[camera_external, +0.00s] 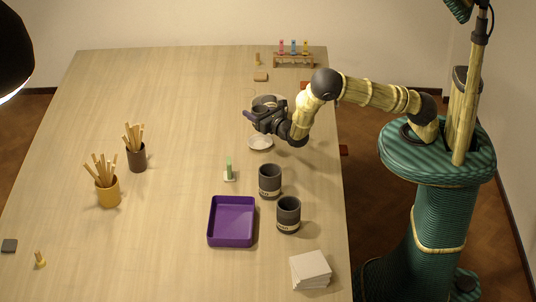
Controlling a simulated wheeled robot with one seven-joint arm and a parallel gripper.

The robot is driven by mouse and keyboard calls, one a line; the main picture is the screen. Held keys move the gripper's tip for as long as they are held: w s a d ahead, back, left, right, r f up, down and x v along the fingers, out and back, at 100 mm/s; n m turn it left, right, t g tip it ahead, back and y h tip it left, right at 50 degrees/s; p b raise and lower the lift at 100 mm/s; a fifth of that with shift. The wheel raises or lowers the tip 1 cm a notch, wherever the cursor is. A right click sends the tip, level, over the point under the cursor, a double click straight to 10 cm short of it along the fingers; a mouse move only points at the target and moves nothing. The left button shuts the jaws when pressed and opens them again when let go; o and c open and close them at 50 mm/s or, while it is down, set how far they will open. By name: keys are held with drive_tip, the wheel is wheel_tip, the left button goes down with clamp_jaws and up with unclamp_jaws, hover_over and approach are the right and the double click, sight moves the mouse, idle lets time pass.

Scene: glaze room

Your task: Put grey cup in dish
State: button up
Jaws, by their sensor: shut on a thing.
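My gripper (255,117) is over the far right part of the table, pointing left. It is shut on a small, dark grey thing that looks like the grey cup, mostly hidden by the fingers. A small white dish (260,143) lies on the table just below the gripper in the picture. A second pale, round thing (277,99) shows partly behind the gripper; I cannot tell what it is. Two larger dark grey cups with pale bands stand upright nearer the front, one (270,182) behind the other (288,215).
A purple tray (232,222) stands left of the larger cups, with a green-topped thing (229,170) behind it. White tiles (311,270) lie at front right. Two stick holders (108,191) (136,156) stand left. A vial rack (293,60) is at the back. The left-centre table is clear.

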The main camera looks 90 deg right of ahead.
drive_tip(key=shift+f, duration=1.45)
drive_tip(key=shift+f, duration=0.1)
drive_tip(key=shift+f+p, duration=0.7)
drive_tip(key=shift+f, duration=1.25)
drive_tip(key=shift+f, duration=0.1)
drive_tip(key=o, duration=1)
drive_tip(key=shift+o, duration=0.2)
drive_tip(key=b+v, duration=0.4)
drive_tip(key=v, duration=0.8)
